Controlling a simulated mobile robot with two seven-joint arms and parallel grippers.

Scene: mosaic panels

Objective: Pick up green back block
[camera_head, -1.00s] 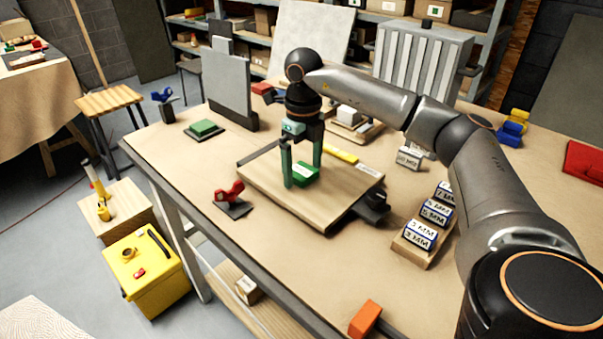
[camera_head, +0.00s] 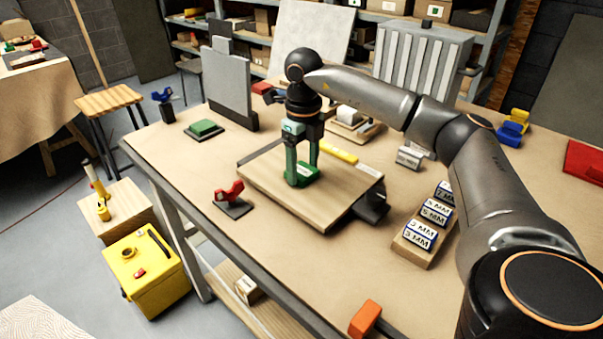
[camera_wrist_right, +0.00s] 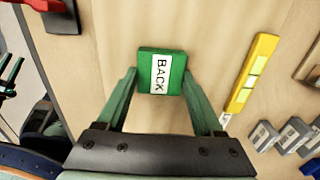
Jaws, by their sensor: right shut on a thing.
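The green block (camera_head: 307,173) lies on the wooden board (camera_head: 270,196) on the workbench. In the right wrist view the same green block (camera_wrist_right: 174,75) shows a white label reading "BACK". My right gripper (camera_head: 301,174) points down at the board, with its two green fingers closed on opposite sides of the block. In the right wrist view the fingertips (camera_wrist_right: 161,78) touch the block's sides. The block appears to rest on the board still.
A yellow bar (camera_head: 340,155) lies behind the block. A red clamp (camera_head: 230,193) stands left of the board, and another green piece (camera_head: 205,128) sits on a dark pad. Labelled blocks (camera_head: 420,235) stand to the right. The front left bench top is clear.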

